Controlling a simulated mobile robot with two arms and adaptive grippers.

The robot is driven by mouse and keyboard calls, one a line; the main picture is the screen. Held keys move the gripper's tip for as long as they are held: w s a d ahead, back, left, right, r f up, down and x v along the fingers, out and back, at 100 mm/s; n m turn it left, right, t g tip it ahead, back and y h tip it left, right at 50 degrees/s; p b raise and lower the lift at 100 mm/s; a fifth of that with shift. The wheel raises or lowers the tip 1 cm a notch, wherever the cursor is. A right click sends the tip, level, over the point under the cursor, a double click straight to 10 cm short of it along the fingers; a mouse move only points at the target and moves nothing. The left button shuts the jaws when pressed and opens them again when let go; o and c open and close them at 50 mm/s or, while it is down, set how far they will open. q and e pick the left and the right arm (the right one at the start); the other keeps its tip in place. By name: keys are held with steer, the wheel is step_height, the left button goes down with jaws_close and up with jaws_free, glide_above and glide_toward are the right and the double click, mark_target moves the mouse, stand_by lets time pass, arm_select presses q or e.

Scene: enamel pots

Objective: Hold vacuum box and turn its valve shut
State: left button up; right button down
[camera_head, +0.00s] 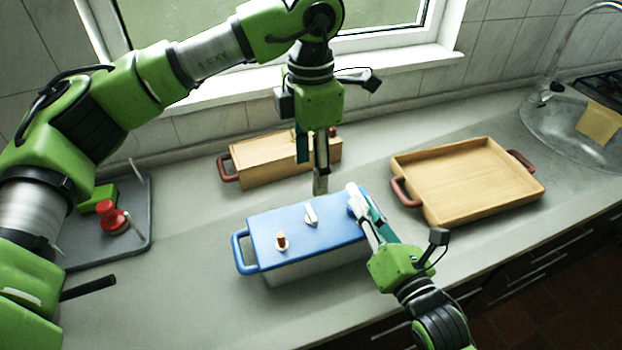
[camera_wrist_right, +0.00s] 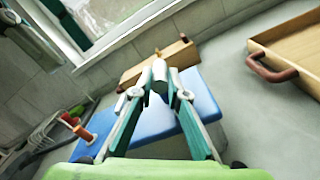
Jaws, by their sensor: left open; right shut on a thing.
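The vacuum box (camera_head: 265,225) has a blue lid, a pale body and a blue handle at its left end. It stands on the counter, and its blue lid (camera_wrist_right: 205,97) also shows in the right wrist view. On the lid are a white lever-like knob (camera_head: 311,213) and an orange peg on a white base (camera_head: 282,241). My right gripper (camera_head: 353,192) is shut at the box's right end, where its fingers hide what they grip; a handle there is not visible. My left gripper (camera_head: 320,188) is open, pointing down near the lid's back edge, apart from the white knob.
A wooden box (camera_head: 262,165) with dark red handles stands behind, close to my left gripper. A wooden tray (camera_head: 470,180) with red handles lies to the right. A grey tray (camera_head: 135,225) holds a red spool (camera_head: 112,216) and green block at left. The front-left counter is clear.

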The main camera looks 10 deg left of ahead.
stand_by(0.4)
steer(key=c, duration=1.9)
jaws_free()
steer(key=v, duration=1.2)
step_height(320, 180, up, 6)
steer(key=p, duration=0.6)
steer(key=shift+p, duration=0.3)
